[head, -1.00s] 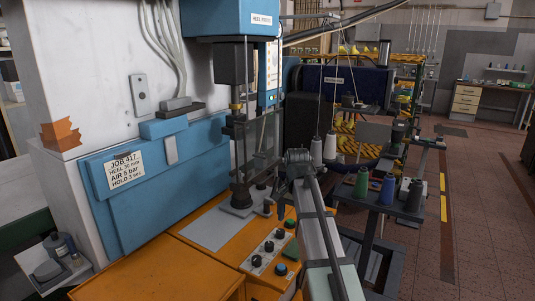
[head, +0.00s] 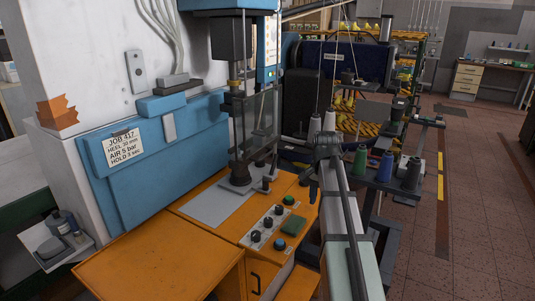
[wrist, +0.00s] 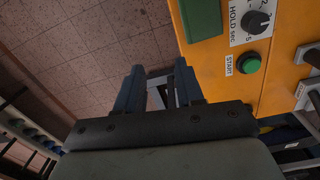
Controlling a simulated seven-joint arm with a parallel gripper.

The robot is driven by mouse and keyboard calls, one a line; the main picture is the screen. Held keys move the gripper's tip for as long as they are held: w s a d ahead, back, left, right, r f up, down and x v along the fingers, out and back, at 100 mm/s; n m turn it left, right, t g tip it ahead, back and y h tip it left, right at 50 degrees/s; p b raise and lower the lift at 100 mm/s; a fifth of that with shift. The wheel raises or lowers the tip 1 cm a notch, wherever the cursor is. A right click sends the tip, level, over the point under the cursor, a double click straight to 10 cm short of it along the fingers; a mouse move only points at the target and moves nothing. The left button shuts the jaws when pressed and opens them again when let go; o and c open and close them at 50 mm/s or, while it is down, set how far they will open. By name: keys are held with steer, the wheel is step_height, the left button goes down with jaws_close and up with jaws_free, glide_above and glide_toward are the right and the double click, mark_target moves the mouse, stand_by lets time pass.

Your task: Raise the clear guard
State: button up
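The clear guard (head: 265,115) is a see-through panel in a thin frame at the front right of the blue heel press (head: 223,5). It hangs beside the dark press column, above the orange table; its lower edge is hard to make out. My gripper (head: 312,178) is right of the guard and apart from it, beyond the right edge of the orange control panel. In the wrist view my gripper (wrist: 160,88) has its two fingers spread, with only floor and a grey frame showing between them. The guard is not visible in the wrist view.
The orange panel (head: 262,228) carries black knobs, a green pad (head: 293,226) and buttons; the green START button (wrist: 249,64) is near my fingers in the wrist view. Thread spools (head: 386,165) stand on a stand to the right. Open floor lies farther right.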

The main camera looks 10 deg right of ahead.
steer(key=d+f, duration=0.1)
steer(key=s+d+f+y, duration=0.1)
steer(key=d, duration=0.1)
steer(key=shift+m, duration=0.3)
steer(key=shift+c, duration=0.5)
steer(key=n+t+y, duration=0.2)
steer(key=t+y, duration=0.8)
steer(key=t, duration=0.1)
glide_toward(269, 154)
steer(key=x, duration=1)
steer(key=shift+w+a+f, duration=0.15)
steer(key=shift+a, duration=0.05)
steer(key=shift+c, duration=0.4)
jaws_close()
